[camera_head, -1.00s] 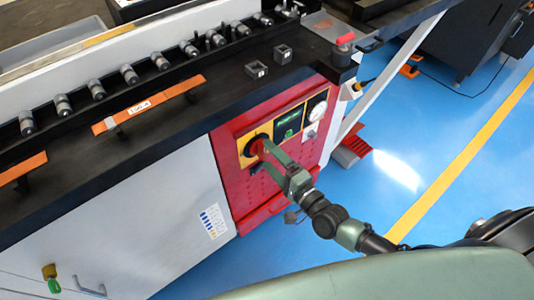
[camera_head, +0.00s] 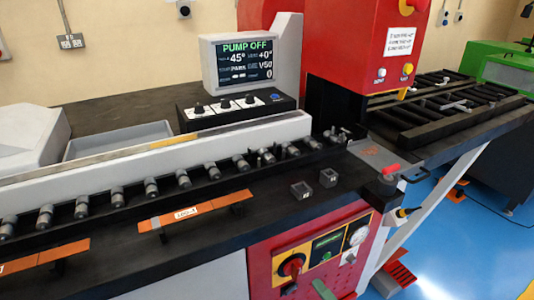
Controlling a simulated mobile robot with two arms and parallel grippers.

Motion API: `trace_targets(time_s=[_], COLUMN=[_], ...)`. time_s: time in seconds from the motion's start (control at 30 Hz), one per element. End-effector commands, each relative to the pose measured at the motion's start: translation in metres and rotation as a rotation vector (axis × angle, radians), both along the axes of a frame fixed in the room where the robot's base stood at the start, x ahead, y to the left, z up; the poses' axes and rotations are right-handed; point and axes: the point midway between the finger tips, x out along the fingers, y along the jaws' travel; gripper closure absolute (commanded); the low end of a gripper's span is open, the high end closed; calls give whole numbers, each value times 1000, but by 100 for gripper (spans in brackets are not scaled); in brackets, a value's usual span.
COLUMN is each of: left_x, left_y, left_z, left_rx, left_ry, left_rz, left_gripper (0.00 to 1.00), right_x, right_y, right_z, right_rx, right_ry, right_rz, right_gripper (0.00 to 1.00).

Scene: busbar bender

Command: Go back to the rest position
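The bender's red front panel (camera_head: 262,262) is at the bottom centre, with a red rotary knob (camera_head: 292,265) on a yellow plate, a small green-lit display (camera_head: 326,246) and a round gauge (camera_head: 358,236). My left gripper is not in view. The monitor (camera_head: 245,60) reads "PUMP OFF", with 45° and PARK below.
A row of rollers (camera_head: 182,180) runs behind. A red-handled part (camera_head: 390,169) sticks up at the bench's right corner. Blue floor (camera_head: 455,258) is open at the lower right.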

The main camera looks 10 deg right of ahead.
Motion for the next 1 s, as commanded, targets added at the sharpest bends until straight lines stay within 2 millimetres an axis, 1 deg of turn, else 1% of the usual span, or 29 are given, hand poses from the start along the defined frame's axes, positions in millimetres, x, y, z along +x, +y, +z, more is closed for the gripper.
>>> trace_targets(time_s=[0.07,0.17,0.2,0.27,0.3,0.37,0.4,0.47,0.5,0.57,0.6,0.67,0.7,0.77,0.8,0.9,1.0], left_x=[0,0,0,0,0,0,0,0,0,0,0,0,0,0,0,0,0], left_y=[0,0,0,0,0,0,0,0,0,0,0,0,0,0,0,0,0], left_z=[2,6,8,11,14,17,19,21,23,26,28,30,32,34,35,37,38], left_rx=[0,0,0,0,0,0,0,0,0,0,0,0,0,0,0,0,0], left_ry=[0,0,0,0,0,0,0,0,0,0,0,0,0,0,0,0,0], left_rz=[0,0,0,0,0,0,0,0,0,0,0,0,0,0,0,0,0], left_gripper=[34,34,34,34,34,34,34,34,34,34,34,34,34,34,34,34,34], right_x=[0,-2,-6,-15,-25,-44,-59,-86,-106,-140,-164,-202,-226,-262,-284,-326,-351], right_y=[-4,-14,-20,-30,-37,-47,-53,-60,-64,-68,-70,-70,-69,-66,-64,-59,-56], right_z=[-15,-57,-81,-122,-151,-192,-219,-256,-279,-311,-330,-355,-368,-384,-391,-403,-409], right_rx=[-59,-226,-321,-479,-586,-738,-833,-965,-1044,-1155,-1221,-1306,-1353,-1408,-1437,-1483,-1505], right_ry=[15,61,90,147,189,256,302,373,420,489,532,592,625,667,688,722,735], right_rz=[-5,-11,-8,9,29,72,109,179,232,326,396,509,588,702,773,920,1009], right_gripper=[16,16,16,16,16,16,16,16,16,16,16,16,16,16,16,16,16])
